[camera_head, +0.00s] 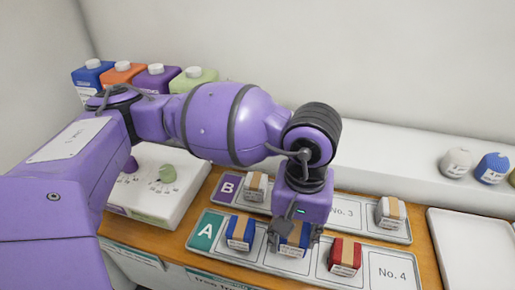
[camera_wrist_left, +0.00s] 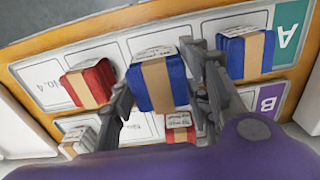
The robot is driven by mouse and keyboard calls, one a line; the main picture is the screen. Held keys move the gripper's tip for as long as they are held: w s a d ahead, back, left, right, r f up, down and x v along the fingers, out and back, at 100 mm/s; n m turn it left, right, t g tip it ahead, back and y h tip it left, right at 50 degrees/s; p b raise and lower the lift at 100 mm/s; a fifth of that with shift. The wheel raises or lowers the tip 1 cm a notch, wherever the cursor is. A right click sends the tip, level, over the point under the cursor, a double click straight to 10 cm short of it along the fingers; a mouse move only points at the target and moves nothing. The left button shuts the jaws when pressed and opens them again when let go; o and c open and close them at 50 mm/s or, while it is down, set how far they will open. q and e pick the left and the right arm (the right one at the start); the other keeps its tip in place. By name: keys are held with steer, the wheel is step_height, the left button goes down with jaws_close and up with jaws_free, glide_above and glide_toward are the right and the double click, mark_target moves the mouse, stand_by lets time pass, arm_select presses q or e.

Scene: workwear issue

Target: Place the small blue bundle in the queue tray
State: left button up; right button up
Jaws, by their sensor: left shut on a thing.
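My left gripper (camera_head: 293,238) is shut on a blue bundle (camera_head: 291,246) with a tan band, over the second slot of tray A (camera_head: 208,231). In the left wrist view the held bundle (camera_wrist_left: 157,85) sits between both fingers; I cannot tell whether it still touches the tray. Another blue bundle (camera_head: 240,232) lies in the first slot, beside the A label, and also shows in the wrist view (camera_wrist_left: 245,52). A red bundle (camera_head: 345,257) lies in the third slot. No label naming a queue tray is readable. My right gripper is not in view.
Tray B (camera_head: 342,212) behind holds pale bundles (camera_head: 255,187) (camera_head: 389,212) and, in the wrist view, a reddish bundle (camera_wrist_left: 180,128). A bare white tray (camera_head: 470,245) is at right. Yarn-like balls (camera_head: 456,162) sit on the ledge; coloured jugs (camera_head: 128,75) stand at back left.

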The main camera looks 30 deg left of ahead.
mark_target(291, 240)
arm_select(q)
steer(key=f, duration=0.3)
steer(key=shift+w+a+f+p, duration=0.15)
steer(key=shift+a+p, duration=0.2)
steer(key=shift+a, duration=0.05)
steer(key=shift+f, duration=0.3)
steer(key=shift+f, duration=0.15)
steer(key=o, duration=1.2)
step_height(291, 240, up, 12)
steer(key=shift+r+b, duration=0.25)
steer(key=shift+b, duration=0.05)
